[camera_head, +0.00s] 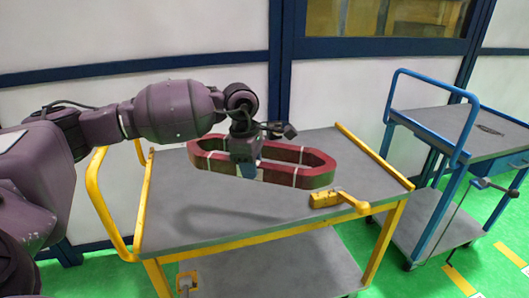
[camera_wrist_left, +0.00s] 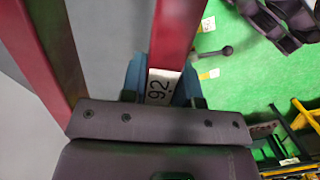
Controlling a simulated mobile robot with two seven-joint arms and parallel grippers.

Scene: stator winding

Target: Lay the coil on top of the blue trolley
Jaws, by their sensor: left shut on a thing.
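The coil (camera_head: 315,180) is a dark red elongated ring with pale bands, seen in the head view over the yellow-framed trolley (camera_head: 190,210). My left gripper (camera_head: 246,172) is shut on the near left side of the coil. In the left wrist view the coil (camera_wrist_left: 176,35) runs between the fingers, with a white label marked 92 (camera_wrist_left: 163,86) at the grip. The blue trolley (camera_head: 465,140) stands to the right with a grey top. My right gripper is not in view.
A yellow-handled tool (camera_head: 338,200) lies at the right front of the yellow trolley's top. A small dark object (camera_head: 491,130) lies on the blue trolley's top. The blue trolley's push bar (camera_head: 432,82) rises at its left end. Green floor (camera_head: 425,282) separates the trolleys.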

